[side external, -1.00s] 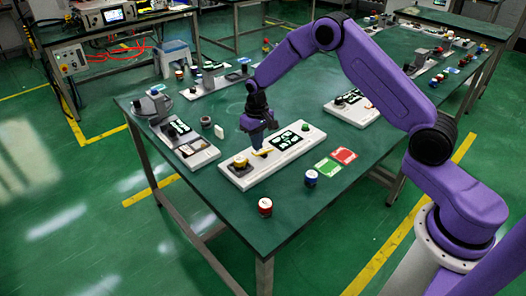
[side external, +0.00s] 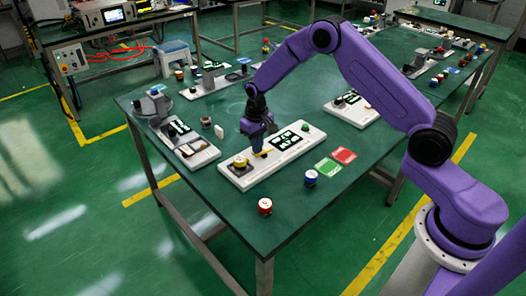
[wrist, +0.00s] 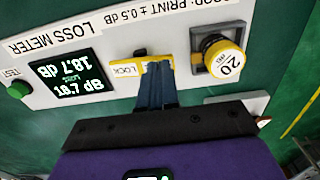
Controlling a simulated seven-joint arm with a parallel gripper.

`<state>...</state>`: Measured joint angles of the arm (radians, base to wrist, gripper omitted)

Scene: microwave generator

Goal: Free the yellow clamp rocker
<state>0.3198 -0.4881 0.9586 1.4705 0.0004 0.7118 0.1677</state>
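The yellow clamp rocker (wrist: 128,70) is on the white loss meter panel (wrist: 88,28). Its left half reads LOCK; my fingertips cover much of its right half. My gripper (wrist: 158,66) has its two blue fingers side by side with almost no gap, shut with nothing seen between them. The tips are over or touching the rocker's right half; contact is not clear. In the side external view my gripper (side external: 257,151) points down at the rocker, which is mostly hidden there.
A yellow-capped knob (wrist: 223,61) marked 20 stands right of the rocker. A lit screen (wrist: 72,74) and a green TEST button (wrist: 19,90) are on the left. Red (side external: 265,206) and blue (side external: 311,177) capped items stand on the green table.

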